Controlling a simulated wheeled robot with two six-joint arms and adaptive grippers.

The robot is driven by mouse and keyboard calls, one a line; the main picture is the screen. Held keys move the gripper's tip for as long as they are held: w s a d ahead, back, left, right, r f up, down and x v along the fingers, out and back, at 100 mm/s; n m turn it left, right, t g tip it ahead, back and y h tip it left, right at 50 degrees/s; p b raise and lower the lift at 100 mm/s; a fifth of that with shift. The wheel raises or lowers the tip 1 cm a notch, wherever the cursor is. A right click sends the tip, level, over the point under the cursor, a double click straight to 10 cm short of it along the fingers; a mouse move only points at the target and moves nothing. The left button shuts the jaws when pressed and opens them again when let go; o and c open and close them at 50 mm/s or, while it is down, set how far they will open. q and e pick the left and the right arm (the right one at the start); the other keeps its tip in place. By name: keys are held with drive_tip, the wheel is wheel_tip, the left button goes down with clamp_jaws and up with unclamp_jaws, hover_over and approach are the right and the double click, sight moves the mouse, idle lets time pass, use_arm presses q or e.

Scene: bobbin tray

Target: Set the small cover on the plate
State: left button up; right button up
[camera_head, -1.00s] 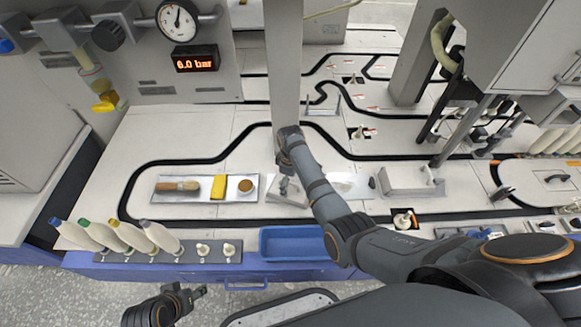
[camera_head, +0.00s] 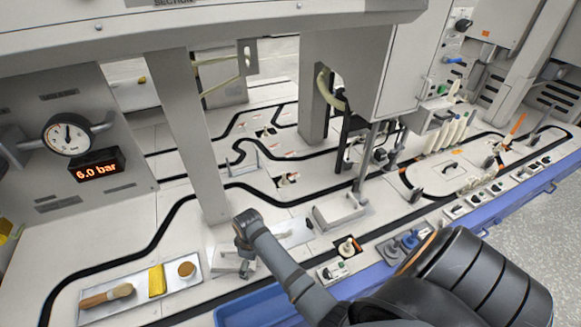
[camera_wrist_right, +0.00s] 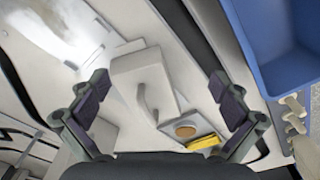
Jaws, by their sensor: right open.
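A small light grey cover with a curved handle (camera_wrist_right: 143,85) lies between and beyond the fingers of my right gripper (camera_wrist_right: 159,82) in the wrist view. The fingers are spread wide and hold nothing. In the head view the cover (camera_head: 226,262) shows beside my right gripper (camera_head: 247,262), partly hidden by it. A shiny flat plate (camera_head: 294,232) lies just right of the gripper, partly behind my arm; its bright surface also shows at upper left in the wrist view (camera_wrist_right: 72,38). My left gripper is out of view.
A tray (camera_head: 128,312) with a brush, yellow block and round brown-topped pot lies at left. A blue bin (camera_head: 240,312) sits at the front edge. A larger grey cover (camera_head: 340,210) stands right of the plate. A grey post (camera_head: 190,140) rises behind the gripper.

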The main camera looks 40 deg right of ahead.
drive_tip(key=s+m, duration=0.1)
drive_tip(key=s, duration=0.2)
drive_tip(key=s+d+m, duration=0.1)
drive_tip(key=s, duration=0.3)
drive_tip(key=s+d+m, duration=0.1)
drive_tip(key=s, duration=0.2)
drive_tip(key=shift+s+d+f+t, duration=0.1)
drive_tip(key=shift+s+f+t, duration=0.2)
drive_tip(key=shift+t, duration=0.1)
drive_tip(key=s+r+m, duration=0.3)
drive_tip(key=s, duration=0.5)
drive_tip(key=shift+r+t, duration=0.3)
drive_tip(key=shift+t, duration=0.1)
drive_tip(key=shift+s+f, duration=0.1)
